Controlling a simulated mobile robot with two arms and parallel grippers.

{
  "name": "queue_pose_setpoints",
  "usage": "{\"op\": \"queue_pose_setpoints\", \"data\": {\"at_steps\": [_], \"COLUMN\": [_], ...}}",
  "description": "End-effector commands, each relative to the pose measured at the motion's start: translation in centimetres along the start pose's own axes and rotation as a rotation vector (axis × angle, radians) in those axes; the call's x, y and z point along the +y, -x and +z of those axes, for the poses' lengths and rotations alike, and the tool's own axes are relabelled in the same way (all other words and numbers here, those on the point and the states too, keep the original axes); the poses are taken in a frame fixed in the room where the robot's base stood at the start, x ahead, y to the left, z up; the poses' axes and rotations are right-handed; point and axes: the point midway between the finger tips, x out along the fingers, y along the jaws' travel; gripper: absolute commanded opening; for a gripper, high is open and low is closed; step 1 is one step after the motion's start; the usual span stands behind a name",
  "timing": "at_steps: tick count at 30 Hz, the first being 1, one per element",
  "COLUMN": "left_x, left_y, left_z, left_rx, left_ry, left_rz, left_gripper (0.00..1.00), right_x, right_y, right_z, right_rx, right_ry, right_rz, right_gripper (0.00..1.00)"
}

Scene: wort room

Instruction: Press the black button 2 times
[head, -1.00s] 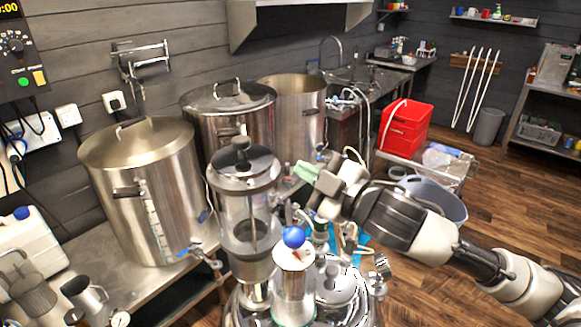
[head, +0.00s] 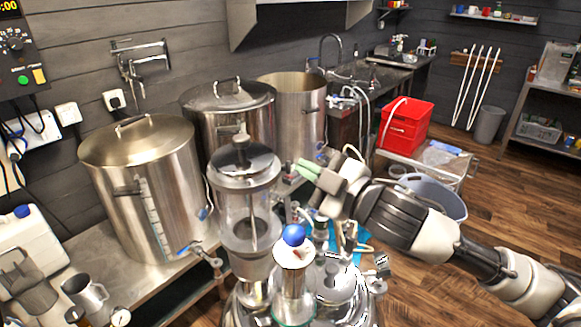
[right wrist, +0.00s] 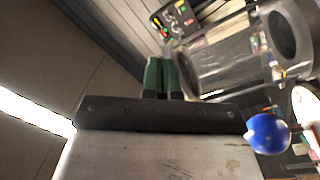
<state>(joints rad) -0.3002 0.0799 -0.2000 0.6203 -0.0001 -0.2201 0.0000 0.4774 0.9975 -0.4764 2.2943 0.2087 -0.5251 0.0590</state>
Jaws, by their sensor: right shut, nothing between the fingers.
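A dark control panel (head: 20,55) hangs on the wall at the far upper left of the head view, cut by the frame edge. It carries a lit display, a black round knob, a green button and a yellow switch. I cannot make out a separate black button on it. A small panel (right wrist: 175,18) with coloured spots shows beyond the fingertips in the right wrist view. My right gripper (head: 308,170) is shut and empty, its green fingers pointing left above the middle vessels, far from the panel. The green fingers also show in the right wrist view (right wrist: 162,76). My left gripper is out of view.
Large steel kettles (head: 150,190) stand on the bench below the wall. A clear cylinder vessel (head: 243,205) and a blue-ball-topped fitting (head: 294,236) stand close to my right gripper. A red bucket (head: 404,125) is behind my arm. The floor at right is open.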

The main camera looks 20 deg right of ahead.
Motion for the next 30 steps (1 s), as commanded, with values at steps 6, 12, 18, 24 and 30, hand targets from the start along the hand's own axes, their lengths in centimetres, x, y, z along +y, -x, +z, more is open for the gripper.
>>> {"op": "queue_pose_setpoints", "data": {"at_steps": [6, 12, 18, 24, 30], "left_x": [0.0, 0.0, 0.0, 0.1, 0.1], "left_y": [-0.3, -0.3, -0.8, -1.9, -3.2], "left_z": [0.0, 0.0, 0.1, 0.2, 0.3], "left_rx": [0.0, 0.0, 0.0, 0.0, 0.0], "left_ry": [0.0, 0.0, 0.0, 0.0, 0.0], "left_rz": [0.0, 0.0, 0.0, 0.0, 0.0], "left_gripper": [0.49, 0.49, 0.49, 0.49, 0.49], "right_x": [0.4, 0.5, 0.7, 1.6, 2.6], "right_y": [0.7, 0.7, 1.3, 2.7, 3.9], "right_z": [0.5, 0.5, 1.1, 2.2, 3.1], "right_rx": [-0.002, -0.001, -0.004, -0.005, -0.004], "right_ry": [0.001, 0.001, 0.003, 0.005, 0.004], "right_rz": [-0.001, -0.001, -0.001, -0.002, 0.0], "right_gripper": [0.0, 0.0, 0.0, 0.0, 0.0]}}
